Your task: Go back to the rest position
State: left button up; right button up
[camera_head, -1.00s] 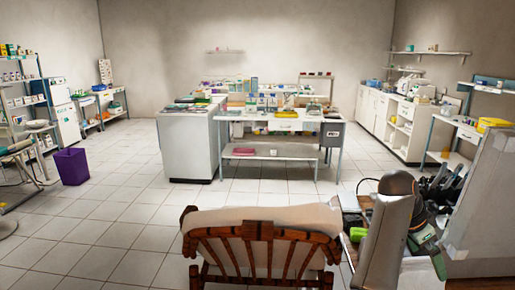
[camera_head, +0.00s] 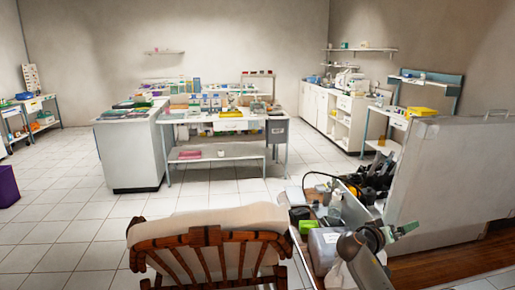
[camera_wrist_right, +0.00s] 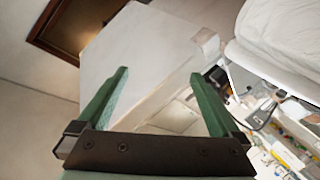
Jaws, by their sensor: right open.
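My right gripper (camera_head: 404,229) shows at the lower right of the head view, at the end of my arm. It is beside a cluttered table and in front of a white partition. In the right wrist view, its two green fingers (camera_wrist_right: 160,73) stand wide apart with nothing held between them. The white partition (camera_wrist_right: 140,50) lies beyond them. My left gripper is in neither current view.
A wooden chair (camera_head: 215,237) with a pale cushion is front centre. The cluttered table (camera_head: 300,250) stands right of it, near the white partition (camera_head: 455,170). A white cabinet (camera_head: 130,155) and workbench stand behind. Tiled floor is open at left.

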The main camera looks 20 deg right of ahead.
jog(key=w+a+n+t+y, duration=0.1)
jog(key=w, duration=0.1)
jog(key=w+a+f+n+t+y, duration=0.1)
jog(key=w+a+t, duration=0.1)
jog(key=w+a+f+n+t+y, duration=0.1)
jog(key=w+a+n+y, duration=0.1)
jog(key=w, duration=0.1)
jog(key=shift+w+t, duration=0.1)
jog(key=shift+t, duration=0.3)
jog(key=w+a+r+n+t+y, duration=0.5)
jog(key=w+a+t+y, duration=0.3)
jog(key=a, duration=0.4)
jog(key=s+a+f+g+y, duration=0.2)
jog(key=s+a+f, duration=0.3)
jog(key=s+f, duration=0.45)
jog(key=s+a+f+g+y, duration=0.15)
jog(key=s+a+f, duration=0.4)
jog(key=f, duration=0.65)
jog(key=s+a+f+g, duration=0.1)
jog(key=s+a+f, duration=0.1)
jog(key=s, duration=0.7)
jog(key=s+a+f+g+y, duration=0.1)
jog(key=s+a+f+g, duration=0.1)
jog(key=s+f, duration=0.3)
jog(key=s+a+f+g, duration=0.2)
jog(key=s+a+f, duration=0.1)
jog(key=s, duration=1)
jog(key=shift+a+f+m, duration=0.3)
jog(key=shift+a+f, duration=0.1)
jog(key=shift+a, duration=0.35)
